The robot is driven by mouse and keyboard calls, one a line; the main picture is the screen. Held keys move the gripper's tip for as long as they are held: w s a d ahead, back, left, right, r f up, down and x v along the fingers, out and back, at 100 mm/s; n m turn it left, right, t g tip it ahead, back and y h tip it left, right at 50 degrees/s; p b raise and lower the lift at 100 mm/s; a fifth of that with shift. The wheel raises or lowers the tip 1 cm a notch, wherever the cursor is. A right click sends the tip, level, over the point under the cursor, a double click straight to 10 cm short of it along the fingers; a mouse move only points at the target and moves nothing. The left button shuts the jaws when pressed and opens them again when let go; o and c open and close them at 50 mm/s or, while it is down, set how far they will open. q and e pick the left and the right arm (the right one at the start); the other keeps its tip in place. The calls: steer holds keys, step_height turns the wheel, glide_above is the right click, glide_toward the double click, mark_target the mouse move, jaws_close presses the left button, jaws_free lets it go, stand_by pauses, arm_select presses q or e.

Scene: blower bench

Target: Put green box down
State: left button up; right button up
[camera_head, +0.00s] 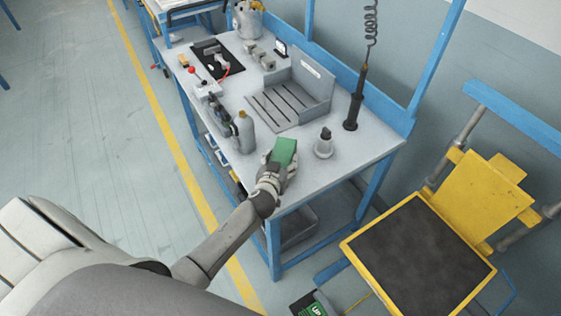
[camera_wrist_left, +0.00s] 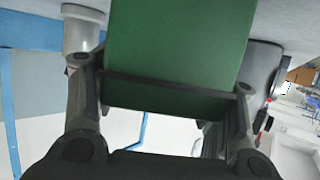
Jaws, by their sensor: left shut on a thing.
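The green box (camera_head: 283,151) is at the front part of the grey bench top (camera_head: 335,158) in the head view. My left gripper (camera_head: 275,172) is shut on the green box, with a finger on each side. In the left wrist view the green box (camera_wrist_left: 178,55) fills the upper middle between the two fingers (camera_wrist_left: 170,95). I cannot tell whether the box touches the bench top. My right gripper is not in view.
A grey bottle (camera_head: 244,132) stands left of the box and a small grey holder (camera_head: 323,146) stands right of it. A slotted grey fixture (camera_head: 285,105) lies behind. A yellow cart with a black mat (camera_head: 418,255) stands at the right.

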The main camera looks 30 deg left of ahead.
arm_select(q)
steer(key=shift+r, duration=0.1)
steer(key=o, duration=1.7)
steer(key=shift+s, duration=0.1)
steer(key=b+v, duration=0.1)
steer(key=v, duration=1.1)
